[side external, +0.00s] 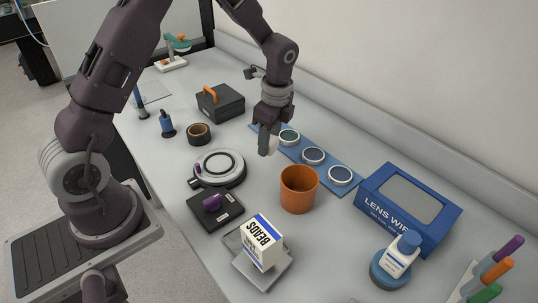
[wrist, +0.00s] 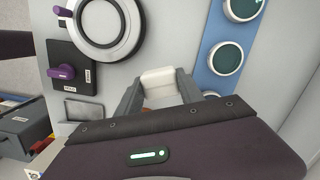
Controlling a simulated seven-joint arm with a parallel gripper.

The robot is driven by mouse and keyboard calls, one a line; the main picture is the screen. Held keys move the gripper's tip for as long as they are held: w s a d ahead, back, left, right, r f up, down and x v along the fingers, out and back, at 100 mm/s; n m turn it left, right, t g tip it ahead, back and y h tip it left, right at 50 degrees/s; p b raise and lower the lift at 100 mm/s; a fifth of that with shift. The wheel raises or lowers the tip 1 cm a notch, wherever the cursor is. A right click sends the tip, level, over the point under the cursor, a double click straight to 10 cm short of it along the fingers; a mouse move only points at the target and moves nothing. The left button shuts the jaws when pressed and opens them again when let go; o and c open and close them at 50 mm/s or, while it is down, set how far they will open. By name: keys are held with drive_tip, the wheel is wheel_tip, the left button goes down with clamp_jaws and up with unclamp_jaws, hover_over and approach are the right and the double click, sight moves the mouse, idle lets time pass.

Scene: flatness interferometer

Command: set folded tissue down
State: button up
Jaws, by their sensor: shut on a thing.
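My gripper (side external: 268,146) is above the bench, between the round flat instrument and the blue strip of lenses. It is shut on a small white piece, the folded tissue (side external: 272,146), which shows at the fingertips. In the wrist view the folded tissue (wrist: 161,82) is a white block held between the two grey fingers of my gripper (wrist: 160,92). It appears to be clear of the bench. A bit of orange shows behind the fingers in the wrist view.
An orange cup (side external: 298,190) stands close in front of my gripper. The round instrument (side external: 219,167) is to its left, the lens strip (side external: 290,152) to its right. A blue lens wipes box (side external: 388,222), a bottle (side external: 401,256) and a beads box (side external: 261,243) stand nearer the camera.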

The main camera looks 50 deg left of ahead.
wheel_tip(320, 180, up, 4)
drive_tip(key=shift+r, duration=0.1)
wheel_tip(320, 180, up, 5)
drive_tip(key=shift+f, duration=0.2)
drive_tip(key=w+a, duration=0.2)
drive_tip(key=a, duration=1.6)
hover_over(174, 114)
drive_tip(key=f, duration=1.5)
drive_tip(key=shift+w+d, duration=0.15)
drive_tip(key=shift+w, duration=0.05)
drive_tip(key=o, duration=1.4)
drive_tip(key=shift+f, duration=0.1)
drive_tip(key=shift+o, duration=0.2)
